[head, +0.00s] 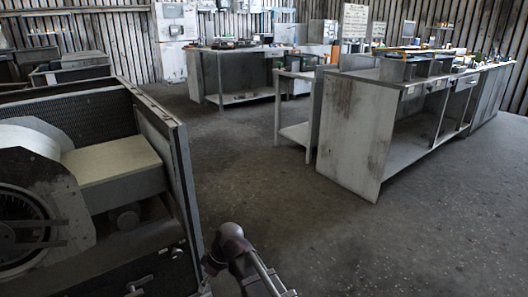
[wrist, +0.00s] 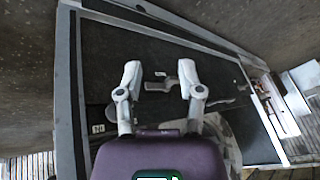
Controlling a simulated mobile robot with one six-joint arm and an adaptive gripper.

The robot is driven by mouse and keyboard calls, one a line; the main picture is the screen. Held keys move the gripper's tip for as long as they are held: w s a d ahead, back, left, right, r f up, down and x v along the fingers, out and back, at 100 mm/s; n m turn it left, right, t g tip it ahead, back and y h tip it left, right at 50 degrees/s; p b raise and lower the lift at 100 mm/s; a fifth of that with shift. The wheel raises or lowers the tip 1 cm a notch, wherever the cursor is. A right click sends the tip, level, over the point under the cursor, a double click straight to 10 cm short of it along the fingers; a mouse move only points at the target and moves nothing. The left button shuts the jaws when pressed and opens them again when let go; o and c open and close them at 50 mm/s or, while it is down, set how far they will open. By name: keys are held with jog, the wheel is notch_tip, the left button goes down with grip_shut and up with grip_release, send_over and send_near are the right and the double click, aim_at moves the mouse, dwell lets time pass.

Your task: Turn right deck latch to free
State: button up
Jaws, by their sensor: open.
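In the wrist view, a small grey latch handle (wrist: 159,86) lies on the dark deck panel (wrist: 120,50), with a small light plate beside it. Which latch it is cannot be told for sure. My gripper (wrist: 160,74) is open, with one finger to each side of the handle. Nothing is held, and I cannot tell whether either finger touches the handle. My gripper's fingers are not clear in that view.
The white blower scroll (head: 72,195) and a pale box (head: 112,172) sit inside the open-topped housing. A raised metal edge (wrist: 66,90) borders the panel. A grey workbench (head: 345,140) stands to the right, with free floor (head: 240,150) between.

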jog(key=d+r+m+t+h+p, duration=0.1)
jog(key=d+m+h+p, duration=0.15)
jog(key=d+m, duration=0.95)
jog(key=d+r+m+h+p, duration=0.2)
jog(key=d+h, duration=0.1)
jog(key=d, duration=1.9)
notch_tip(320, 180, up, 37)
jog(key=p, duration=3.7)
jog(key=shift+s, duration=0.2)
jog(key=shift+r+y, duration=0.1)
jog(key=shift+y, duration=0.15)
